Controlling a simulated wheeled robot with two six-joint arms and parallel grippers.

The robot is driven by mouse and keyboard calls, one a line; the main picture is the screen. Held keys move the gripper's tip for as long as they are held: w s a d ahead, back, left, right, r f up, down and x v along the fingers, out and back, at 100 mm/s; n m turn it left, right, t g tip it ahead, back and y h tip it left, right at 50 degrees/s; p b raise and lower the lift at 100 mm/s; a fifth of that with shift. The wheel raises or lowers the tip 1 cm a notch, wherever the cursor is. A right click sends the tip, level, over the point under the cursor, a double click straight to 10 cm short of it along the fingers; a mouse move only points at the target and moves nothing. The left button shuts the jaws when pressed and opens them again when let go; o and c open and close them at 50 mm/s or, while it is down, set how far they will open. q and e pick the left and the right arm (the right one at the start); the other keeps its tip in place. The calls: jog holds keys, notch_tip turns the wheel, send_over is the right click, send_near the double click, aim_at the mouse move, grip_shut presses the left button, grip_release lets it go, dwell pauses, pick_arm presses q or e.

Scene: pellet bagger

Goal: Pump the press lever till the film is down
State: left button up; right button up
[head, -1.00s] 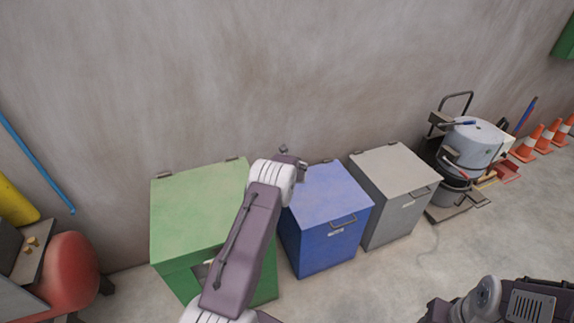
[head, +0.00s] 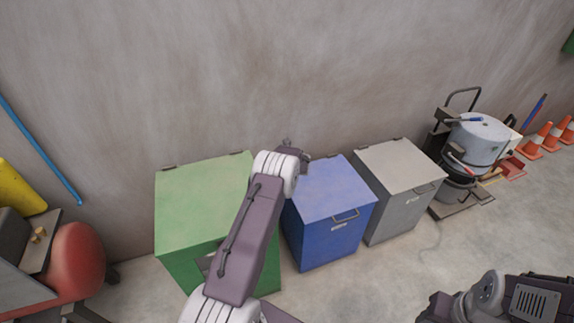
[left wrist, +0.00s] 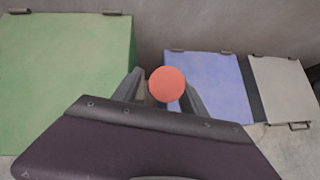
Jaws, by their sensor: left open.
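A round orange-red knob-like thing (left wrist: 167,85) shows in the left wrist view between the two dark fingers of my left gripper (left wrist: 160,88). The fingers stand apart and are open. I cannot tell whether they touch it, and no lever shaft shows. In the head view my left arm reaches up in front of the green and blue bins, and its gripper is mostly hidden behind the wrist. No press or film can be made out clearly. My right arm shows at the bottom right of the head view, but its gripper does not.
A green bin (head: 203,195), a blue bin (head: 328,195) and a grey bin (head: 398,165) stand along the wall. A machine with a metal pot (head: 478,142) and orange cones (head: 537,141) are at the right. A red rounded thing (head: 78,262) is at the left. Floor is clear before the grey bin.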

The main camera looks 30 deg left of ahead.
pick_arm(q)
jog(key=b+v, duration=0.2)
jog(key=v, duration=0.7)
jog(key=shift+f, duration=0.1)
